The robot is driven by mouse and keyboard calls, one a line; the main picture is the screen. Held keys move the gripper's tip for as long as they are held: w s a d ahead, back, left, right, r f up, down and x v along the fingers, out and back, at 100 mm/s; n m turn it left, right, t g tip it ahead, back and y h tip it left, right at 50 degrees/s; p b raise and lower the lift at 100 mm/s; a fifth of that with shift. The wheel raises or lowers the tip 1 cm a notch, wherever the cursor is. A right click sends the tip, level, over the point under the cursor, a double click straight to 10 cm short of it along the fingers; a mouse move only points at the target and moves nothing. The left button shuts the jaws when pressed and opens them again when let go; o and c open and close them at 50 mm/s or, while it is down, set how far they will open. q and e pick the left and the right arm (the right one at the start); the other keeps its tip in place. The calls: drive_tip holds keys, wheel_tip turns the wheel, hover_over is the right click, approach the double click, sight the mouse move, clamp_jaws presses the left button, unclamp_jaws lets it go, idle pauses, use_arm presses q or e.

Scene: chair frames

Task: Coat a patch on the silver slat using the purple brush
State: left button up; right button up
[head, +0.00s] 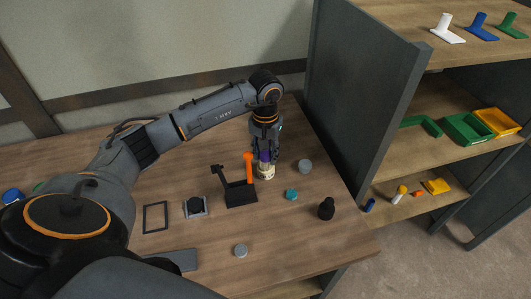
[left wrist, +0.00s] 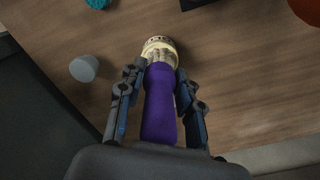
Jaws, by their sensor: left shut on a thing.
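My left gripper (head: 265,153) is shut on the purple brush (head: 265,157) and points down over the wooden table. In the left wrist view the purple handle (left wrist: 160,105) lies between the two fingers of my left gripper (left wrist: 160,88), with a cream-coloured end (left wrist: 159,49) beyond them. I cannot tell whether that end touches the table. A flat grey slat (head: 178,259), which may be the silver slat, lies at the table's front, partly hidden by my arm. My right gripper is not in view.
A black holder (head: 240,195) with an orange-handled tool (head: 249,168) stands close left of the brush. A grey cup (head: 305,166), teal piece (head: 291,194), black bottle (head: 326,208) and grey disc (head: 240,250) stand around. A dark shelf panel (head: 368,90) bounds the right.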

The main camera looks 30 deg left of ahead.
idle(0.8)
use_arm(q)
drive_tip(key=shift+s+f+b, duration=0.1)
drive_tip(key=shift+f+b, duration=0.05)
drive_tip(key=shift+b, duration=0.2)
idle(0.4)
wheel_tip(320, 180, up, 2)
drive_tip(key=shift+r+p, duration=0.1)
drive_tip(key=shift+p, duration=0.45)
drive_tip(key=shift+r+p, duration=1.05)
drive_tip(key=shift+r, duration=1.45)
